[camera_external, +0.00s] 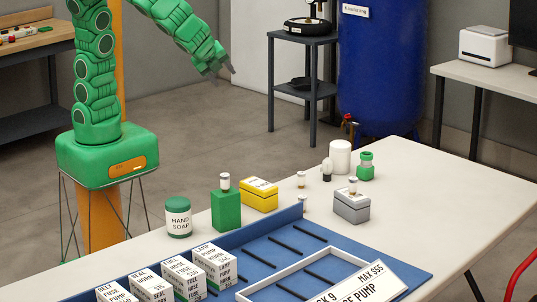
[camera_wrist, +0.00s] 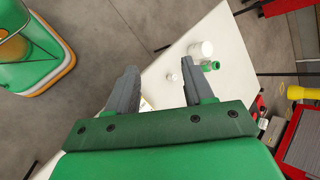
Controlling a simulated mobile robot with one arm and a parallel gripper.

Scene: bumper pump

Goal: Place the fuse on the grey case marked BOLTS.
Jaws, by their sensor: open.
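Several small white fuse-like cylinders with metal ends are on the table in the external view. One (camera_external: 301,179) stands at the middle, another (camera_external: 304,203) nearer, and one (camera_external: 225,181) tops a green block. A fourth (camera_external: 353,185) appears to stand upright on the grey case (camera_external: 352,209); the case's marking is not readable. My gripper (camera_external: 226,71) is open and empty, raised beyond the table's far edge, away from them. In the wrist view its fingers (camera_wrist: 158,82) are apart. A small pale cylinder (camera_wrist: 172,77) shows between them, far below.
A yellow case (camera_external: 259,196), green block (camera_external: 225,212) and soap jar (camera_external: 178,217) stand left of the grey case. A white cylinder (camera_external: 340,156) and green jar (camera_external: 366,167) stand behind it. A blue rack (camera_external: 405,273) with boxes fills the front. The table's right side is clear.

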